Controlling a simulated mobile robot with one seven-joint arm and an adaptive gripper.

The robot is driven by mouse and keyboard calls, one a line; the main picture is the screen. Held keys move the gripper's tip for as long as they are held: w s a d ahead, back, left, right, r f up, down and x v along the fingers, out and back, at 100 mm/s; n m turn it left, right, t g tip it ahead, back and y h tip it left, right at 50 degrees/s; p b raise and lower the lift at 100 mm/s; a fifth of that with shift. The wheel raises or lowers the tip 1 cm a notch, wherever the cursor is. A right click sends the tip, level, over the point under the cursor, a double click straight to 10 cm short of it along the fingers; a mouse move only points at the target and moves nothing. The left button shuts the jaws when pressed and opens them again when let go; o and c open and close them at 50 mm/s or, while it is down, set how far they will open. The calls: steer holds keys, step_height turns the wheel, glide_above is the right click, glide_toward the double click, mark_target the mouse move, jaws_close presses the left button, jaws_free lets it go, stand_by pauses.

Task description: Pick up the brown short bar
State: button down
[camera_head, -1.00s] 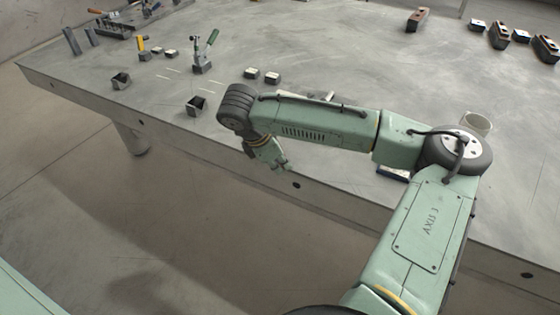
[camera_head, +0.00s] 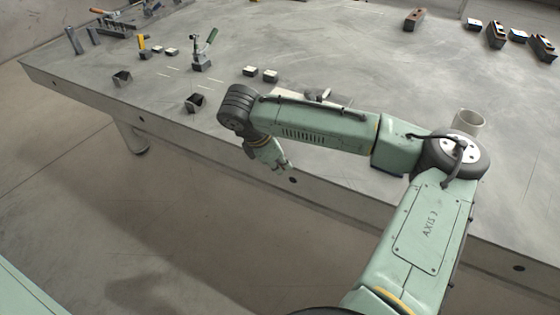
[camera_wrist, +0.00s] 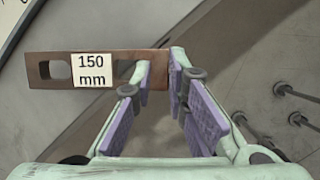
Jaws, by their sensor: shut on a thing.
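A flat brown bar (camera_wrist: 128,55) with slots and a white "150 mm" label (camera_wrist: 91,70) shows in the wrist view. It lies across the upper left of that view, and its right end is between the fingertips of my gripper (camera_wrist: 162,68). My gripper is shut on that end, with purple pads on the fingers. In the head view my gripper (camera_head: 284,168) is beyond the table's near edge, above the floor. The bar cannot be made out there.
The large grey table (camera_head: 330,55) fills the back. A grey cup (camera_head: 468,121) stands behind my arm's elbow. Small dark blocks (camera_head: 196,103) and a green-handled clamp (camera_head: 203,55) stand at the left. Dark bars (camera_head: 496,36) lie at the far right. The table's middle is clear.

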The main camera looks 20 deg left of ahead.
steer(key=c, duration=1.5)
jaws_free()
steer(key=shift+w+a, duration=0.1)
steer(key=v, duration=1.2)
